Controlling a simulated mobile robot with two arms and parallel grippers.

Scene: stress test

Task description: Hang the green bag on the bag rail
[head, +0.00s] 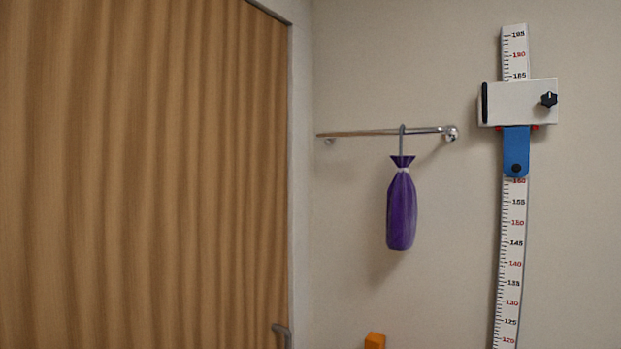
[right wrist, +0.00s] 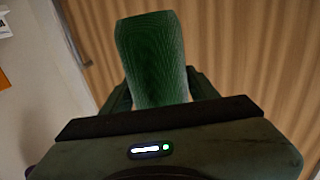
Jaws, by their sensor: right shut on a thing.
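The green bag (right wrist: 152,50) is in the right wrist view, between the fingers of my right gripper (right wrist: 162,88), which is shut on it. Its lower part is hidden by the gripper body. The bag rail (head: 360,133) is a thin metal bar on the wall in the head view. A purple bag (head: 401,212) hangs from it by a grey hook near the rail's right part. Neither the green bag nor either gripper shows in the head view.
A height scale (head: 512,250) with a white slider and blue tab stands right of the rail. An orange block (head: 375,341) shows at the bottom. The rail left of the purple bag is clear.

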